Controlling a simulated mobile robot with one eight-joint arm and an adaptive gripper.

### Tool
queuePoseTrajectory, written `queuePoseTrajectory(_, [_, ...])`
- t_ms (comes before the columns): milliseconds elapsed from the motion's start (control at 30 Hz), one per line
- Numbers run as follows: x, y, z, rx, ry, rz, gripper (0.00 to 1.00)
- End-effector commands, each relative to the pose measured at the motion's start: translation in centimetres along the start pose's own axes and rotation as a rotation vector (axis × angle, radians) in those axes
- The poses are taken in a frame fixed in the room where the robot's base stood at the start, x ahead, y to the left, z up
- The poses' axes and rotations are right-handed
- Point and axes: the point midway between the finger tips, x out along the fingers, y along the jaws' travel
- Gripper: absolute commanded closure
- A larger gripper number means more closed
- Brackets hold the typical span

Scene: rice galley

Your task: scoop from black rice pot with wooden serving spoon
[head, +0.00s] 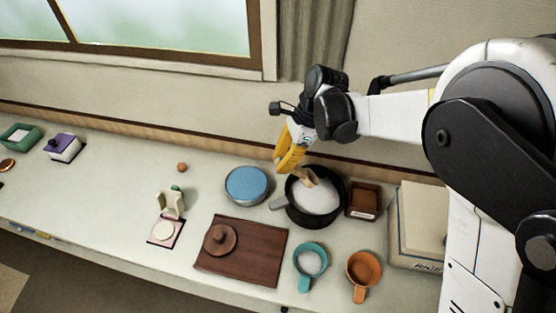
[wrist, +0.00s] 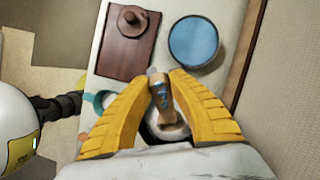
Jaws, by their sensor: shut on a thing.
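The black rice pot (head: 339,208) stands on the counter below my arm, with white rice (head: 318,197) inside. The wooden serving spoon (head: 306,175) is tilted over the pot, its lower end at or just above the rice; contact cannot be told. My gripper (head: 292,160) has yellow fingers and is at the pot's upper left edge, shut on the spoon. In the wrist view the spoon (wrist: 161,92) sits between the fingertips of my gripper (wrist: 162,78). The pot is mostly hidden there behind the fingers and spoon.
A blue-topped round container (head: 246,184) stands left of the pot, a brown box (head: 364,201) right. In front are a teal cup (head: 311,260), an orange cup (head: 362,270) and a brown board (head: 240,262) with a round lid (head: 220,239). The wall is close behind.

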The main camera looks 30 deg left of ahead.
Motion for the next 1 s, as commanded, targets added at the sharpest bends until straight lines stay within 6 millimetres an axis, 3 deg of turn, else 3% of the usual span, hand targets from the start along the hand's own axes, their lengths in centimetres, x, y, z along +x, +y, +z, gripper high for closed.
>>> queuePoseTrajectory(600, [5.1,0.0,-4.1,0.001,0.000,0.000,1.00])
queuePoseTrajectory(1000, [4.7,0.0,-3.9,0.000,0.000,0.000,1.00])
